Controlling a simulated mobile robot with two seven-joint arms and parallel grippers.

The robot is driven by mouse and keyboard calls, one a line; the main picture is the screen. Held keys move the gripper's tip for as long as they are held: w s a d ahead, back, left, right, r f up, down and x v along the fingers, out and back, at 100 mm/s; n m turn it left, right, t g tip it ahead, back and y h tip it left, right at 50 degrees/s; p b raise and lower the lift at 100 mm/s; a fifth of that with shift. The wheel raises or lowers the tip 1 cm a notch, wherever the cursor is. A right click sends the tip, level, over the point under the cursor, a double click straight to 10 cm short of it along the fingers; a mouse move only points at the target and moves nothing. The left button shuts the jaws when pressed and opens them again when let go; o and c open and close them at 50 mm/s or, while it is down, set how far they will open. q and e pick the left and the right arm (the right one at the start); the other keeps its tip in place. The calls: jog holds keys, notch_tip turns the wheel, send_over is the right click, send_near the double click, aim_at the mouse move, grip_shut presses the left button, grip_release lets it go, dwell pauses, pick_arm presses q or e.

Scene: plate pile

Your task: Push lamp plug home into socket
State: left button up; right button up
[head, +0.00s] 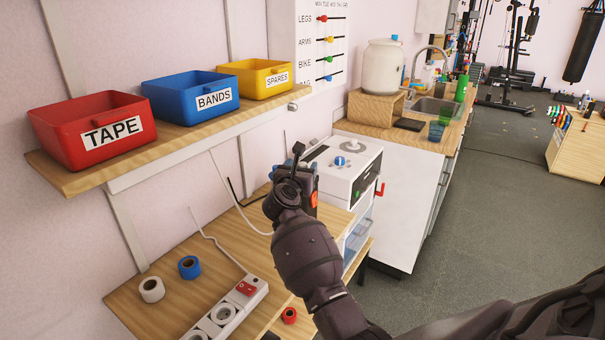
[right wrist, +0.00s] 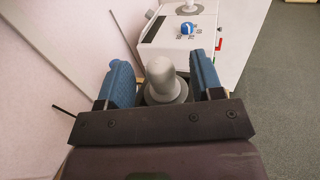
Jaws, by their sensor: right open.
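A white power strip (head: 262,285) with round sockets and a red switch lies at the front of the wooden bench. Its lower end is cut off by the frame. My right gripper (head: 300,165) is above the far part of the bench, well beyond the strip. In the right wrist view its blue-padded fingers (right wrist: 160,82) are apart. A grey rounded piece with a wider collar (right wrist: 160,70) shows between them, with gaps at both sides. I cannot tell whether it is the lamp plug. A white cable (head: 238,207) hangs by the wall and runs behind my arm. My left gripper is not in view.
A shelf (head: 195,133) with red, blue and yellow bins overhangs the bench's left side. White and blue tape rolls (head: 190,267) lie on the bench. A white machine (head: 338,183) with a blue knob stands just beyond my right gripper. Open floor (head: 480,210) is to the right.

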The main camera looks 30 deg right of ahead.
aim_at(301, 165)
jog(key=shift+w+d, duration=0.15)
jog(key=shift+c, duration=0.3)
jog(key=c, duration=0.9)
jog(key=shift+r, duration=0.1)
jog(key=shift+c, duration=0.2)
notch_tip(301, 165, up, 20)
jog(key=p, duration=0.3)
